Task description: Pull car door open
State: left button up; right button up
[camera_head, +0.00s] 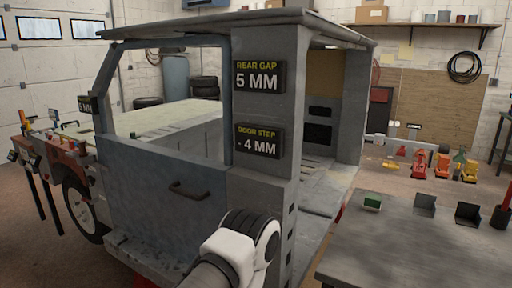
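The car door (140,182) is a blue-grey panel with an open window frame above it, on the near side of a bare vehicle body. Its rear edge lies close along the grey rear pillar (262,190), and it looks shut or nearly so. A dark bar handle (188,191) sits on the door's upper rear part. One of my arms, white with a black ribbed joint, comes up from the bottom edge, below and right of the handle. Neither gripper's fingers show, and nothing is seen touching the handle.
Two signs on the pillar read "REAR GAP 5 MM" (258,77) and "DOOR STEP -4 MM" (258,141). A grey table (400,245) with small bins stands at the right. A front wheel (82,208) and a cluttered tool stand (35,150) are at the left.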

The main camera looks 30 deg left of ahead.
aim_at(174, 201)
jog(key=u, duration=1.8)
